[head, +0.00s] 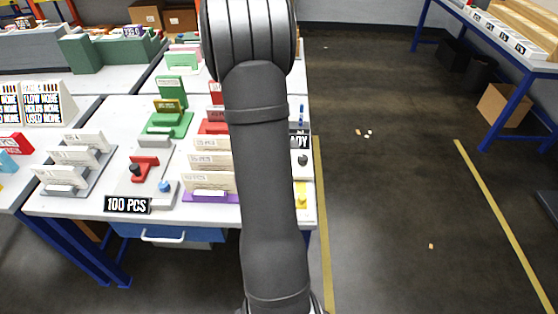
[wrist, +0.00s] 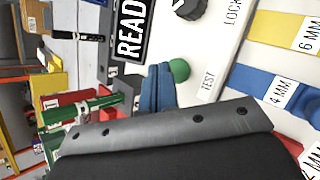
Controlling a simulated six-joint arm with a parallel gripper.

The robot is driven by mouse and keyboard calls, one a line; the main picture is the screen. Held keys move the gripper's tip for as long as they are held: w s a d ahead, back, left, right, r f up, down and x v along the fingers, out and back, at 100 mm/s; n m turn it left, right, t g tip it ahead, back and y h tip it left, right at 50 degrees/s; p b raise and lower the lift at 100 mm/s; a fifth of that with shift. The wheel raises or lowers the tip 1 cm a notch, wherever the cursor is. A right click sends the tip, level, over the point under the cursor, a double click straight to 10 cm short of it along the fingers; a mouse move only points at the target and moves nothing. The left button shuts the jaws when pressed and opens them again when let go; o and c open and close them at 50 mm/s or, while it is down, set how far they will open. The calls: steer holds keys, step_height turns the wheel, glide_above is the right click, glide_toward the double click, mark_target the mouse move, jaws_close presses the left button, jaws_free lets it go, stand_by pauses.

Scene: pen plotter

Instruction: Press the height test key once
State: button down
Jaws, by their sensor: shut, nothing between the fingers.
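The height test key is a round green button (wrist: 180,70) beside the printed word TEST on a white panel in the wrist view. My gripper (wrist: 159,67) shows there as two blue fingers closed together, with nothing between them. The fingertips are just left of the green key in the picture; I cannot tell whether they touch it. The fingers cover part of the panel by the key. The black READY display (wrist: 130,30) is on the panel above; part of it also shows in the head view (head: 299,140). In the head view my arm hides the key and my gripper.
A black knob (wrist: 190,8) marked LOCK is near the key. Blue (wrist: 275,88) and yellow (wrist: 285,30) strips with millimetre labels lie to the right. A green and silver pen-like rod (wrist: 82,110) crosses a red part at left. Several card holders stand left of my arm.

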steer(key=shift+f, duration=0.15)
steer(key=shift+f, duration=0.25)
steer(key=shift+f, duration=0.5)
stand_by(0.8)
steer(key=shift+r, duration=0.9)
steer(key=shift+r, duration=2.55)
steer(key=shift+r, duration=1.85)
